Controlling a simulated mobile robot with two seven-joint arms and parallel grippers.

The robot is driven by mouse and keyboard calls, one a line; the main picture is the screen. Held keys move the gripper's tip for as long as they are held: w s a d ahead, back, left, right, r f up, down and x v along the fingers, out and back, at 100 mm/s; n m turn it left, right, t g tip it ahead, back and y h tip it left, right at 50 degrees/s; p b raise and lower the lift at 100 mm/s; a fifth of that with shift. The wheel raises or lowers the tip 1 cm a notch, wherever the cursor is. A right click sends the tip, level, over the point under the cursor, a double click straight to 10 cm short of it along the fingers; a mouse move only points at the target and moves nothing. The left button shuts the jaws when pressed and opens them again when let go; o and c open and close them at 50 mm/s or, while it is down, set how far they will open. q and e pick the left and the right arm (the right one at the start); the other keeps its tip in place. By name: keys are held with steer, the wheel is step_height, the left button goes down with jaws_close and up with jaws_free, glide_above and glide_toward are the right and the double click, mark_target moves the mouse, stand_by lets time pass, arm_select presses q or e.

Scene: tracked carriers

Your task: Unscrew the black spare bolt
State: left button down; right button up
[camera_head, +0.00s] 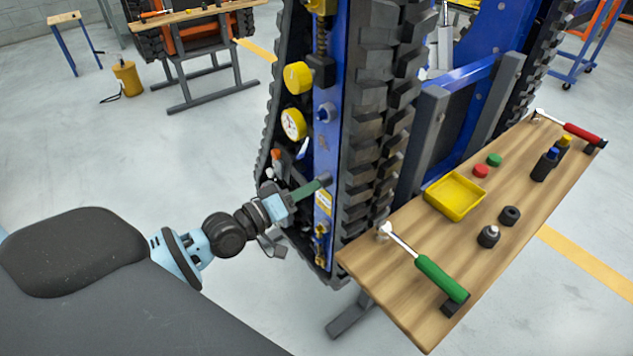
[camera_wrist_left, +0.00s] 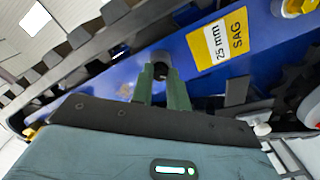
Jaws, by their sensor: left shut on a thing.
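The black spare bolt (camera_head: 326,179) sticks out of the blue side plate of the tracked carrier (camera_head: 325,130), just above a yellow and white label. My left gripper (camera_head: 316,186) reaches it from the left. In the left wrist view, the green fingers of the left gripper (camera_wrist_left: 163,80) are closed around the dark bolt head (camera_wrist_left: 160,70), with the "25 mm SAG" label (camera_wrist_left: 219,40) to its right. How far the bolt is threaded in is hidden. My right gripper is not in view.
A wooden bench (camera_head: 395,290) stands right of the track (camera_head: 375,110), carrying a yellow tray (camera_head: 455,196), a green-handled wrench (camera_head: 440,278), a red-handled wrench (camera_head: 583,134) and small parts. The floor at left is mostly clear.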

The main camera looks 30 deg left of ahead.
arm_select(q)
steer(key=n, duration=0.9)
steer(key=shift+n, duration=0.3)
steer(key=n+p, duration=0.1)
steer(key=n, duration=0.8)
steer(key=shift+n+p, duration=0.35)
steer(key=shift+n, duration=0.05)
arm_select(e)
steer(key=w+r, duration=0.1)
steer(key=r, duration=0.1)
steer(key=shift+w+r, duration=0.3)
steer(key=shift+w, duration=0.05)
